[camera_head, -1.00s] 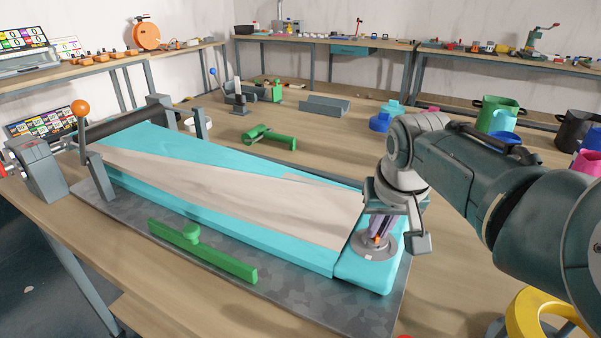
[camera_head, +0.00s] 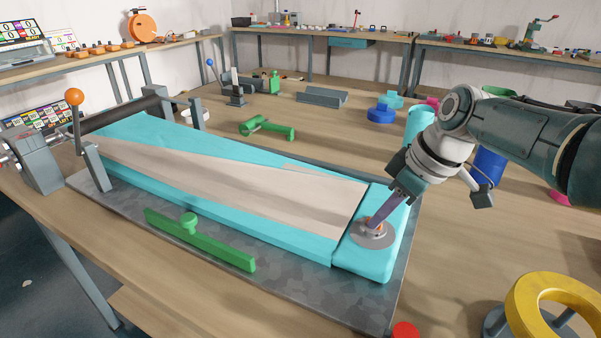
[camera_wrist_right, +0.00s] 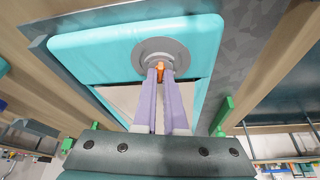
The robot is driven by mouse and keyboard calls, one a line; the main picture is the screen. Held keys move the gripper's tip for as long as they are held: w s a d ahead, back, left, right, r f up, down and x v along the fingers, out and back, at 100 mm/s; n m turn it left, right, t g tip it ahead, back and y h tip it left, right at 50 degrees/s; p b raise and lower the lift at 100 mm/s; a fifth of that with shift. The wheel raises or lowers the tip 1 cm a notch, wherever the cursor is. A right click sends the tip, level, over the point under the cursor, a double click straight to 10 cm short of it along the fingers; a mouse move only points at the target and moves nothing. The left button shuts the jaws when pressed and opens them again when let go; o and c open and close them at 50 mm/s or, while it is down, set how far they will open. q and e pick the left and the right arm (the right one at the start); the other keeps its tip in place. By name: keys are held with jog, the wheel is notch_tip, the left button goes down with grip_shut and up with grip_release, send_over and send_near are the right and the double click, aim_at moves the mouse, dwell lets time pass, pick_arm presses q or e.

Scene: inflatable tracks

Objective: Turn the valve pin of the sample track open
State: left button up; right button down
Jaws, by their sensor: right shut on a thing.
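The sample track (camera_head: 125,170) is a turquoise inflatable strip with a beige top, lying on a grey metal plate. At its near right end is a round grey valve flange (camera_head: 388,240) with a small orange valve pin in its middle. My right gripper (camera_head: 372,230) reaches down to the valve at a slant from the upper right. In the right wrist view, its two purple fingers (camera_wrist_right: 160,72) are shut on the orange valve pin (camera_wrist_right: 160,66), which shows between the tips. The fingers hide part of the pin. My left gripper is not in view.
A green bar with a knob (camera_head: 200,240) lies along the plate's front edge. A roller with an orange-knobbed lever (camera_head: 74,97) stands at the far left end. A yellow ring (camera_head: 520,300) and a red disc (camera_head: 405,330) are at the lower right.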

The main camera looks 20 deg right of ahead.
jog(key=shift+d+f+n+g+y+b, duration=0.15)
jog(key=shift+n+g+y+b, duration=0.15)
jog(key=shift+n+b, duration=0.85)
jog(key=shift+n, duration=0.25)
jog(key=c, duration=1)
grip_release()
jog(key=shift+w, duration=0.1)
